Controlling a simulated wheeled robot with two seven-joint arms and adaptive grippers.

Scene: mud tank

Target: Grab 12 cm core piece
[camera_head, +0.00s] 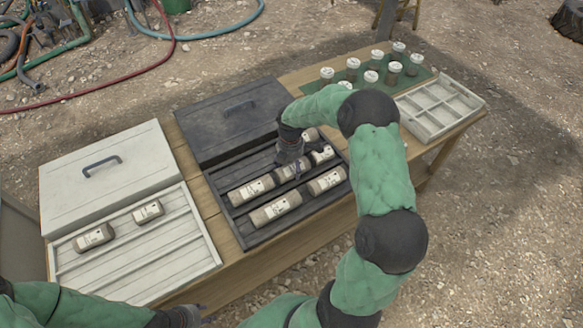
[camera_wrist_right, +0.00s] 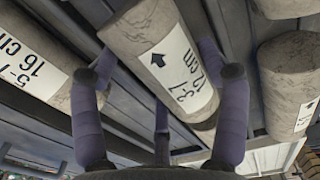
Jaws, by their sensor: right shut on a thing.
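My right gripper (camera_wrist_right: 160,105) is shut on a grey-brown core piece (camera_wrist_right: 150,45) whose white label reads "3-7" and "12 cm". In the head view the right gripper (camera_head: 291,160) reaches down over the dark core tray (camera_head: 243,225); its fingers partly hide the piece. I cannot tell whether the piece touches the tray floor. A core piece marked "5-7 16 cm" (camera_wrist_right: 32,65) lies to its left in the wrist view. My left gripper (camera_head: 183,317) is at the bottom edge of the head view, partly cut off, its fingers unclear.
Several other labelled cores, such as one in front (camera_head: 276,210), lie in the dark tray. A white tray (camera_head: 180,255) holds two cores (camera_head: 93,237). Several capped jars (camera_head: 352,70) and a white divided box (camera_head: 437,128) stand at the table's far right.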

